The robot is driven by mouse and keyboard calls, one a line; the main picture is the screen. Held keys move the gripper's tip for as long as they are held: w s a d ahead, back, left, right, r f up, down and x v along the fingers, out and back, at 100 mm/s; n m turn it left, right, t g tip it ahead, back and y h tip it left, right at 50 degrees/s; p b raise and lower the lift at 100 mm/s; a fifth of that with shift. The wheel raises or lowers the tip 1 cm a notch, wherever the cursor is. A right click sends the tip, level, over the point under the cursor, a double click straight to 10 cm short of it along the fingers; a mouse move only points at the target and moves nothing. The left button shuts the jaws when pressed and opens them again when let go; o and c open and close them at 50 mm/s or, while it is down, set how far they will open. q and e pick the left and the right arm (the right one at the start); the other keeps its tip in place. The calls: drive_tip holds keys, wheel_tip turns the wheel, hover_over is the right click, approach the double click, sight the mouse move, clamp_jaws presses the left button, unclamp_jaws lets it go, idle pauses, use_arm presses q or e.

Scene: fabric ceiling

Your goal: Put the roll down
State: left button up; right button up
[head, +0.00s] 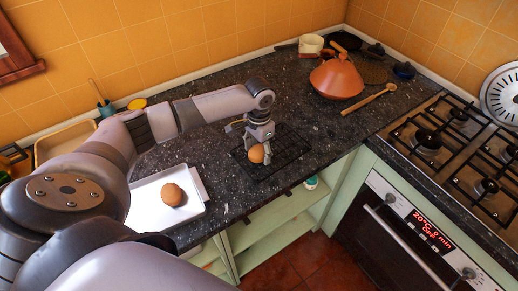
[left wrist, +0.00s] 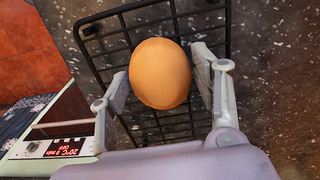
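A round brown roll (head: 257,153) is between the fingers of my left gripper (head: 262,150), over the black wire rack (head: 288,158) on the dark counter. In the left wrist view the roll (left wrist: 160,73) sits between the two fingertips (left wrist: 160,78), which look to be touching its sides. The rack's bars (left wrist: 172,128) show behind it. I cannot tell whether the roll's underside touches the rack. A second brown roll (head: 172,194) lies on a white tray (head: 140,208) at the front left. My right gripper is not in view.
An orange tagine (head: 336,77) and a wooden spoon (head: 370,100) stand behind and right of the rack. A gas hob (head: 455,150) is at the right. The counter's front edge runs close before the rack. Speckled counter behind the rack is clear.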

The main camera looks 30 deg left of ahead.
sight(259, 148)
use_arm(q)
drive_tip(key=shift+o, duration=1.1)
wheel_tip(259, 148, up, 12)
drive_tip(key=b, duration=0.2)
drive_tip(key=shift+r, duration=0.2)
drive_tip(key=shift+f, duration=0.1)
